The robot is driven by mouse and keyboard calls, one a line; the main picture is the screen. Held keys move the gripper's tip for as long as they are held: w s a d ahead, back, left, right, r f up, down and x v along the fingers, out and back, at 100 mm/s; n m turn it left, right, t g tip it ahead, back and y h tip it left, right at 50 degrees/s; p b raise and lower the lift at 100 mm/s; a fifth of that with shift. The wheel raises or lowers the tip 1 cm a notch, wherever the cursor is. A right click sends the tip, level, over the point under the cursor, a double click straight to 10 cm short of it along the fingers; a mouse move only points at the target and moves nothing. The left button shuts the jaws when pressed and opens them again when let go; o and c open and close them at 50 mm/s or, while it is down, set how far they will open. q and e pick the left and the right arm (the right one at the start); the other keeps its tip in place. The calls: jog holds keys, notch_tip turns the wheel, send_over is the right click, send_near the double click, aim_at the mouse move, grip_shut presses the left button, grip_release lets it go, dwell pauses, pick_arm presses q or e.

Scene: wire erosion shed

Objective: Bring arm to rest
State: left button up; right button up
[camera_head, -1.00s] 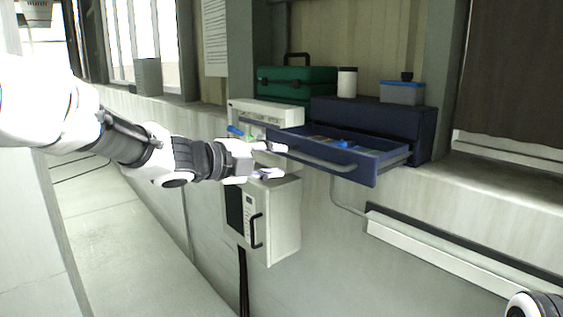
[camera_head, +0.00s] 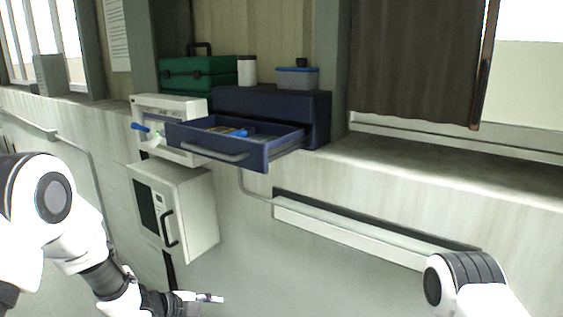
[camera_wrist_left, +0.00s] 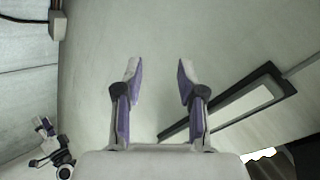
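My left gripper (camera_head: 208,299) is low at the bottom of the head view, below the wall box and apart from it. In the left wrist view its two fingers (camera_wrist_left: 157,72) are spread wide with nothing between them. My right arm enters the head view at the lower right, and its gripper is outside that view. What looks like my right gripper (camera_wrist_left: 44,128) shows small at the left edge of the left wrist view. Whether its fingers are open or shut is too small to tell.
A dark blue drawer (camera_head: 216,155) stands pulled out from its cabinet (camera_head: 318,113) on the ledge. A green toolbox (camera_head: 198,74), a white jar (camera_head: 247,71) and a blue-grey tub (camera_head: 298,79) are behind it. A white wall box (camera_head: 196,207) with a handle juts out below. Floor-side space is clear.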

pick_arm(q)
jog(key=s+a+f+n+g+y, duration=0.3)
jog(key=s+f+n, duration=0.5)
jog(key=s+f, duration=1)
jog(key=s+a+f+n+g+y, duration=0.2)
jog(key=s+a+n, duration=0.1)
jog(key=s+n, duration=0.3)
jog(key=s+a+f+n+g+y, duration=0.2)
jog(key=s+a+n, duration=0.2)
jog(key=s, duration=0.7)
jog(key=shift+s+n, duration=0.25)
jog(key=shift+n, duration=0.95)
